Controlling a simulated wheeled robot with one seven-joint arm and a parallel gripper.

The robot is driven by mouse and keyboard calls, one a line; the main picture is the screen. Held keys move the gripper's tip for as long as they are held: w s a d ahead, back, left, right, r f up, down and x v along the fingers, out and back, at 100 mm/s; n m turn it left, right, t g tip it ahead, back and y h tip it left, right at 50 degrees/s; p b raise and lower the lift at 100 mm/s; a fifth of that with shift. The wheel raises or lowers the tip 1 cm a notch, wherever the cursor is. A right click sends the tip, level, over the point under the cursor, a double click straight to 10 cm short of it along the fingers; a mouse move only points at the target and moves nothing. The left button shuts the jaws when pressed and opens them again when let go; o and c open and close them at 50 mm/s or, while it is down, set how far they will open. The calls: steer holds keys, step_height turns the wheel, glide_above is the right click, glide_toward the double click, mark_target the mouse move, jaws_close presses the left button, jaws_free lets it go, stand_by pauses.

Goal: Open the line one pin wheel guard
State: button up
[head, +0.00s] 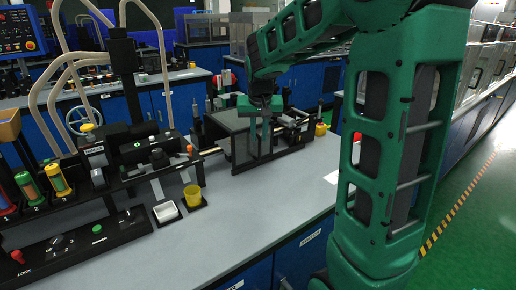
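A smoky see-through guard (236,124) stands like a box on the machine at the middle of the grey bench. I take it to be the pin wheel guard, but I cannot read a label on it. Its panels look upright, and I cannot tell whether it is open or closed. My green gripper (261,108) hangs from above at the guard's upper edge, pointing down. The gripper and guard overlap in the picture, and contact between them cannot be told. The fingertips are too small and dark to judge. What lies inside the guard is mostly hidden.
A black panel (85,243) with knobs and buttons lies at the front left, near coloured spools (58,182). The bench's front right (275,205) is clear.

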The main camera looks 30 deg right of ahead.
mark_target(260, 143)
steer(key=x, duration=0.7)
steer(key=shift+f, duration=0.1)
steer(key=shift+s, duration=0.1)
jaws_close()
steer(key=shift+d, duration=0.15)
